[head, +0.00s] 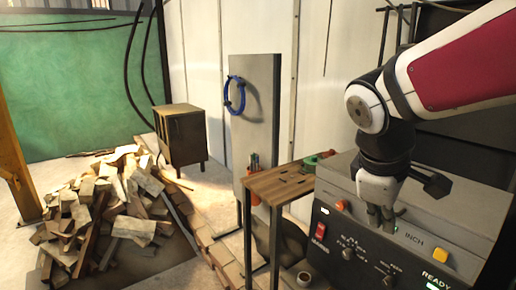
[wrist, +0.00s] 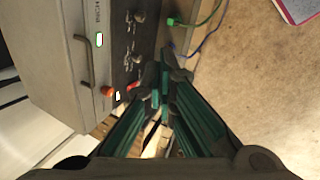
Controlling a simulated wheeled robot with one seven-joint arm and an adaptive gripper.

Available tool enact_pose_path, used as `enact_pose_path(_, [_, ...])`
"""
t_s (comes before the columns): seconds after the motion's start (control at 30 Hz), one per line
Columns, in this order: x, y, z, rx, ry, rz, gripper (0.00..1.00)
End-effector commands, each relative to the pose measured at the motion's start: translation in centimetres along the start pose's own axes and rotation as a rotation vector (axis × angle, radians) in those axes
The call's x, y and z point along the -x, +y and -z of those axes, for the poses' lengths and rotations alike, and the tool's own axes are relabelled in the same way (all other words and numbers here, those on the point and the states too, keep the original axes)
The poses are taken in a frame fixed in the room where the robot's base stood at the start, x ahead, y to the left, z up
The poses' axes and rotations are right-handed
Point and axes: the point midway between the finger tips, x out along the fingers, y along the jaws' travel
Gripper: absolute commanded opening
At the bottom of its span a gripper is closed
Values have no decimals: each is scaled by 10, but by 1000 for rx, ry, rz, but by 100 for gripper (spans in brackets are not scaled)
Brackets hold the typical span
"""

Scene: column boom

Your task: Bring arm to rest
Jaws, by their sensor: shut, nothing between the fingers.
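My gripper (head: 375,219) hangs from my red and white arm at the right of the head view, pointing down. It shows in front of the grey machine (head: 335,180) with a black control panel. In the wrist view the green-sided fingers of my gripper (wrist: 158,98) come together at their tips, shut and empty. The machine (wrist: 50,60) fills the upper left of the wrist view. I cannot tell the exact gap between the fingertips and the panel.
A tall grey panel (head: 257,120) carries a blue ring (head: 234,95). A wood pile (head: 110,205) and a dark cabinet (head: 180,137) stand further left. Green and blue cables (wrist: 205,25) lie beside the machine.

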Motion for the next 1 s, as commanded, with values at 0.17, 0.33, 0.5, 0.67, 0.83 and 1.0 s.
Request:
enact_pose_path(0.17, [38,-43,-54,-311,80,75,0])
enact_pose_path(0.33, [59,-87,-90,-584,150,160,0])
enact_pose_path(0.5, [69,-118,-108,-764,196,228,0])
enact_pose_path(0.67, [71,-129,-113,-832,212,256,0])
enact_pose_path(0.83, [71,-130,-113,-833,213,256,0])
enact_pose_path(1.0, [71,-130,-113,-833,213,256,0])
